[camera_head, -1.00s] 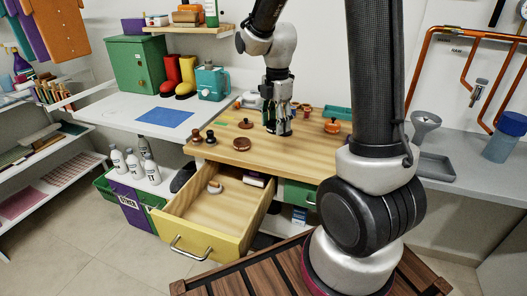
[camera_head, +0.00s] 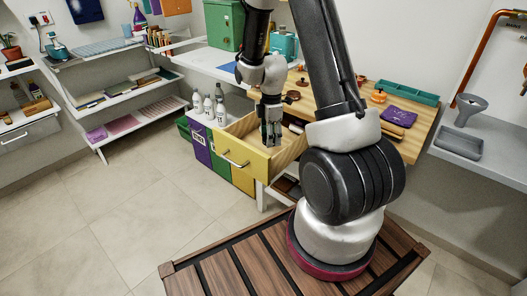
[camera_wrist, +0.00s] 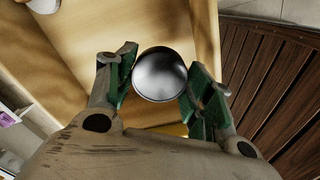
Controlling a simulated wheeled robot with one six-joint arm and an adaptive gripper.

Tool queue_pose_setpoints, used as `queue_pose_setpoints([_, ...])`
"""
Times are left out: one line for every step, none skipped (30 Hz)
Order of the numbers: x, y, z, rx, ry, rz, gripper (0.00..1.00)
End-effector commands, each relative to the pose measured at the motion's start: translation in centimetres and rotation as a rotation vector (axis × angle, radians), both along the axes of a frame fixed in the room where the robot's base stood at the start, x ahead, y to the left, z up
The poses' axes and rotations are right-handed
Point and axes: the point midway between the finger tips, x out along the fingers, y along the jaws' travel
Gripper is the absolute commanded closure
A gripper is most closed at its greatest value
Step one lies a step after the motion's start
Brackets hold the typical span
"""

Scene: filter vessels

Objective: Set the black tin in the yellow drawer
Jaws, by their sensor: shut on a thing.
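My gripper (camera_head: 271,143) is over the open yellow drawer (camera_head: 239,157), close to its front panel. In the wrist view my gripper (camera_wrist: 160,88) has its green-padded fingers on both sides of the black tin (camera_wrist: 160,72), which shows as a dark, shiny round top. The pale wooden inside of the yellow drawer (camera_wrist: 80,50) lies below the tin. A gap between the tin and the drawer floor cannot be judged. In the head view the fingers mostly hide the tin.
The wooden worktop above the drawer holds a teal tray (camera_head: 408,93), a purple cloth (camera_head: 398,116) and an orange-topped item (camera_head: 378,96). White bottles (camera_head: 209,107) stand left of the drawer. In the wrist view a whitish item (camera_wrist: 44,5) is in the drawer. Open floor lies to the left.

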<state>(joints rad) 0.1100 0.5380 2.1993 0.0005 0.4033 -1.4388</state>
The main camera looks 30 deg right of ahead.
Motion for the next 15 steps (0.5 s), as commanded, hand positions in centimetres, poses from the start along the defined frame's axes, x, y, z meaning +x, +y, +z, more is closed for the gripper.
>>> queue_pose_setpoints([-0.1,0.0,-1.2,0.000,0.005,-0.001,0.83])
queue_pose_setpoints([-0.1,0.0,-1.8,0.000,0.005,0.000,0.83])
queue_pose_setpoints([-0.1,0.0,-2.4,0.000,0.004,0.000,0.83])
queue_pose_setpoints([-0.1,0.0,-2.9,0.000,0.004,0.000,0.83])
queue_pose_setpoints([-0.1,0.0,-3.2,0.001,0.003,0.000,0.83])
queue_pose_setpoints([-0.1,0.0,-3.6,0.000,0.002,0.001,0.83])
queue_pose_setpoints([-0.1,0.0,-3.8,0.000,0.002,0.001,0.83])
queue_pose_setpoints([0.0,0.0,-4.0,0.000,0.002,0.001,0.83])
queue_pose_setpoints([0.0,0.0,-4.3,0.000,0.001,0.001,0.83])
queue_pose_setpoints([0.0,0.0,-4.6,0.000,0.002,0.001,0.83])
queue_pose_setpoints([-0.1,0.0,-5.0,0.001,0.003,0.001,0.83])
queue_pose_setpoints([-0.1,0.0,-5.6,0.000,0.004,0.001,0.83])
queue_pose_setpoints([-0.1,0.0,-6.1,0.001,0.003,0.001,0.83])
queue_pose_setpoints([-0.1,0.0,-6.6,0.000,0.004,0.001,0.83])
queue_pose_setpoints([-0.1,0.0,-7.2,0.000,0.004,0.001,0.83])
